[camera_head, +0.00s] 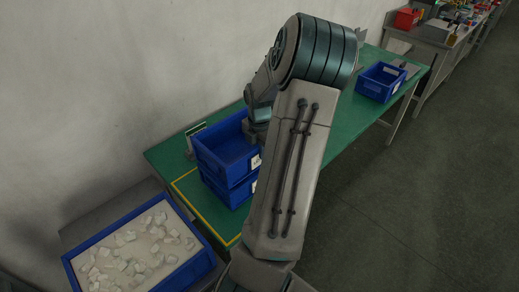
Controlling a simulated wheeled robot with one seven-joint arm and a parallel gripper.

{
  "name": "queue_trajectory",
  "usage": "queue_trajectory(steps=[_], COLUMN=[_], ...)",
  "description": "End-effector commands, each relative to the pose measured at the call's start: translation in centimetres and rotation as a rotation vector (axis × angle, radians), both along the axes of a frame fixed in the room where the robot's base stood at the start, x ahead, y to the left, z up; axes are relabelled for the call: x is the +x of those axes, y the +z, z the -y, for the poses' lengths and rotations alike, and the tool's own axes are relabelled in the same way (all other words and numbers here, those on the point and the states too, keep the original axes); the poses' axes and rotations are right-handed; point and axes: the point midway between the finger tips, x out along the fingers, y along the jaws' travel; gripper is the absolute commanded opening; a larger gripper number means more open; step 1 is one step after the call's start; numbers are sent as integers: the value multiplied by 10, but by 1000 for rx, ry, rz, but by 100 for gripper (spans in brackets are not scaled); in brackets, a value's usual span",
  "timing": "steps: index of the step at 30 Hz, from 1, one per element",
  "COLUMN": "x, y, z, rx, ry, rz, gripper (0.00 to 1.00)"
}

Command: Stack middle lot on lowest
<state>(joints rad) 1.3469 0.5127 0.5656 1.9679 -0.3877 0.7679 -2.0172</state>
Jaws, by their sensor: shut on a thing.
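Two blue crates show left of my arm, one above the other, at the left end of the green table. The upper crate (212,164) is open-topped and looks empty where I can see inside. My gripper (256,132) is at its right rim, shut on it; the fingertips are mostly hidden by my wrist. The lower crate (228,193) is directly beneath, with a white label partly seen on its right side. I cannot tell if the upper crate rests on it or hangs just above. A third blue crate (372,88) stands apart at the table's far right end.
The green table (345,125) is clear between the crates, partly behind my arm. A yellow line marks its left end. A blue-rimmed tray of pale lumps (135,250) is at lower left. A small upright panel (194,132) stands behind the stack. A wall lies behind.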

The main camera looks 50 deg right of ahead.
Motion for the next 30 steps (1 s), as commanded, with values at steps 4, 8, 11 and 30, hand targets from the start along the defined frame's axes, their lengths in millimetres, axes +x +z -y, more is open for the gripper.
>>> queue_trajectory(steps=[4, 8, 11, 30], x=[0, 0, 0, 0], y=[0, -1, -3, -16], z=[0, 0, 0, 0], rx=[-1, -1, -1, -1], ry=[0, 0, 0, -1], rz=[1, 1, 1, 1], gripper=[0, 0, 0, 0])
